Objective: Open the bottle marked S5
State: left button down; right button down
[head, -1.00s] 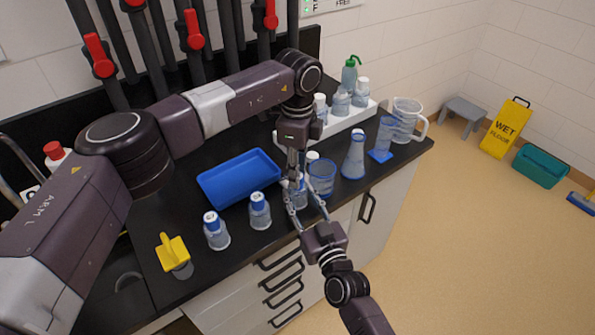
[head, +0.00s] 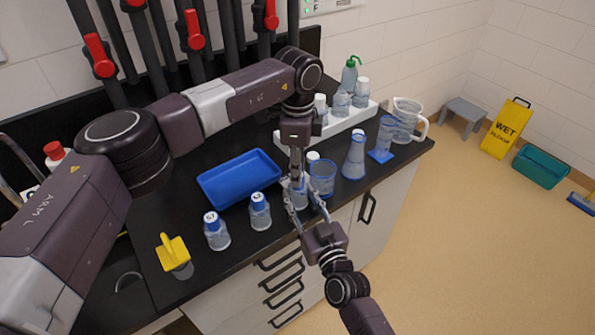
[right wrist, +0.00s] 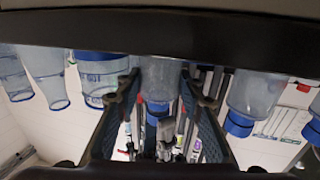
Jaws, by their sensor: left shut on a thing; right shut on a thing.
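A small clear bottle (head: 301,201) with a blue cap stands near the counter's front edge; any mark on it is hidden. My right gripper (head: 304,193) reaches in from the front and is shut on the bottle's body. My left gripper (head: 297,177) points down from above and is shut on the cap, which it mostly covers. The right wrist view looks upside down: the bottle (right wrist: 157,78) sits between my right fingers, its blue cap (right wrist: 158,107) towards my left gripper (right wrist: 165,133).
Two similar blue-capped bottles (head: 217,231) (head: 260,211) stand to the left. A blue tray (head: 239,178) lies behind them. A beaker (head: 322,180) is close on the right, then a flask (head: 354,157). A yellow-handled item (head: 172,250) is at the front left.

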pick_arm(q)
jog(key=shift+r, duration=0.95)
jog(key=shift+r, duration=2)
pick_arm(e)
jog(key=c, duration=1.2)
grip_release()
jog(key=shift+c, duration=0.2)
